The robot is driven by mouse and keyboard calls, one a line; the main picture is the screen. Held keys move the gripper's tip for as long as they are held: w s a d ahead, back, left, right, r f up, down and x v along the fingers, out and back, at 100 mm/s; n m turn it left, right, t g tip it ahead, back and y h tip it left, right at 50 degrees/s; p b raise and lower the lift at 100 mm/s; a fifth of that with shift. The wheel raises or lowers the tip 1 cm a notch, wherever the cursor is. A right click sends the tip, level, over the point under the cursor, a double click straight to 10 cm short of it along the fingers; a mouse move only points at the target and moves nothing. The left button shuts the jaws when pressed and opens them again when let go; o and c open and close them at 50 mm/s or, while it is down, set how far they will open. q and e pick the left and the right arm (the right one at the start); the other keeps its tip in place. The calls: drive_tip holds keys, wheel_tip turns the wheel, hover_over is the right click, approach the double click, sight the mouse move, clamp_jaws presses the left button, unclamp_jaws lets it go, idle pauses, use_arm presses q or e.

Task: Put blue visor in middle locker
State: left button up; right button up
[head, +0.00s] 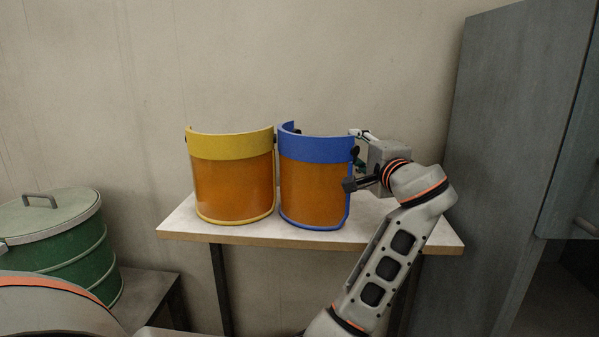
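The blue visor (316,149), with a blue band and rim around an orange transparent shield, stands upright on a small table, right of a yellow visor. My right gripper (356,159) is at the blue visor's right edge. Its fingers are spread, one higher and farther back, one lower and nearer; whether either touches the visor is unclear. The grey-blue metal locker (485,150) stands at the right, only partly in view; I cannot tell which compartment is the middle one. My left gripper is out of view; only part of my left arm shows at the lower left.
The yellow visor (230,147) stands close beside the blue one. The table (185,228) is light-topped and against the wall. A green lidded drum (75,258) stands at the left. A locker door (575,150) with a handle and a dark opening (565,285) show at the right.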

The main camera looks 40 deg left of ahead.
drive_tip(key=shift+w, duration=0.1)
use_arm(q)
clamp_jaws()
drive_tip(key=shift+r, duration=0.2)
use_arm(e)
drive_tip(key=shift+a, duration=0.15)
